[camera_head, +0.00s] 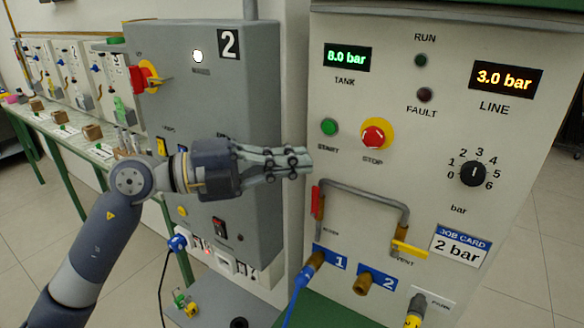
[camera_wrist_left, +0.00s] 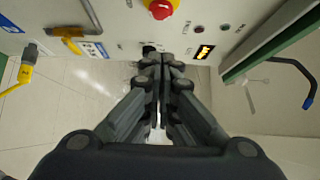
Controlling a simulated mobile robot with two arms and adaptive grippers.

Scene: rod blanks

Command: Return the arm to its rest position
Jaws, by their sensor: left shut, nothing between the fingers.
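My left arm comes in from the lower left of the head view. Its gripper (camera_head: 302,162) is shut and empty, pointing right, in front of the gap between the grey cabinet marked 2 and the pale control panel. In the left wrist view the shut fingers (camera_wrist_left: 162,62) point toward the panel, with nothing between them. The control panel (camera_head: 450,125) reads 8.0 bar at TANK and 3.0 bar at LINE. Its job card (camera_head: 460,246) says 2 bar. My right gripper is not in view.
The red STOP button (camera_head: 374,136) and the grey pipe loop (camera_head: 365,195) are close right of the gripper. The dial (camera_head: 473,174) is farther right. A blue hose (camera_head: 298,292) reaches port 1. The grey cabinet (camera_head: 265,90) stands behind the arm. A long bench (camera_head: 60,130) runs along the left.

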